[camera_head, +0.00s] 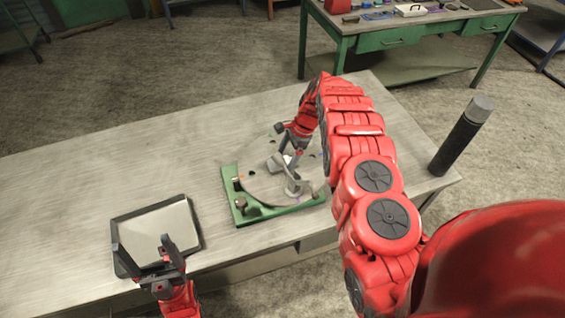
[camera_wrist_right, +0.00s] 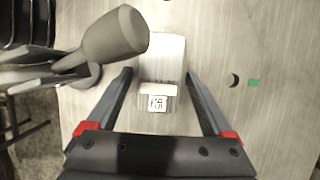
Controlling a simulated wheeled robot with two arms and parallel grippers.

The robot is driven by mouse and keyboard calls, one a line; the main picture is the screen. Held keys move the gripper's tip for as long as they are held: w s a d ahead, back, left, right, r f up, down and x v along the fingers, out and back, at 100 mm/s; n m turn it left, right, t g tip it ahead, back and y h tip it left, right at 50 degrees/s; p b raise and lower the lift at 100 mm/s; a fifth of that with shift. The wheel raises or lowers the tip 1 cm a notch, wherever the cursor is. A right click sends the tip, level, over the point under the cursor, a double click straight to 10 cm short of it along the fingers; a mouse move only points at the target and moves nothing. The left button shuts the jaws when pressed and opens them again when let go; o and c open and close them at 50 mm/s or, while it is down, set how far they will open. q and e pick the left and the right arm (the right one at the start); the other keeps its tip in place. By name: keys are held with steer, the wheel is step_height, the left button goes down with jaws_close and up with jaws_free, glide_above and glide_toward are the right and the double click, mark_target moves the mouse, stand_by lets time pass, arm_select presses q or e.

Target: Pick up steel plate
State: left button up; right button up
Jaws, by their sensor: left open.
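A small pale steel plate (camera_wrist_right: 163,60) with a printed label on its near face stands on a flat brushed metal surface in the right wrist view. My right gripper (camera_wrist_right: 158,76) is open, with one finger on each side of it and gaps showing. In the head view this gripper (camera_head: 289,145) is over the green-based fixture (camera_head: 240,212), and the plate (camera_head: 281,161) is partly hidden. My left gripper (camera_head: 142,244) is open and empty over the dark-rimmed tray (camera_head: 195,243) at the front left of the table.
A grey lever handle (camera_wrist_right: 115,35) sticks up close to the left finger in the right wrist view. A dark cylinder (camera_head: 461,135) stands at the table's right corner. The table's left and back area (camera_head: 110,155) is clear. A green workbench (camera_head: 400,35) stands behind.

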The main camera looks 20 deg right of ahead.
jaws_close()
steer(key=shift+r, duration=0.1)
stand_by(0.4)
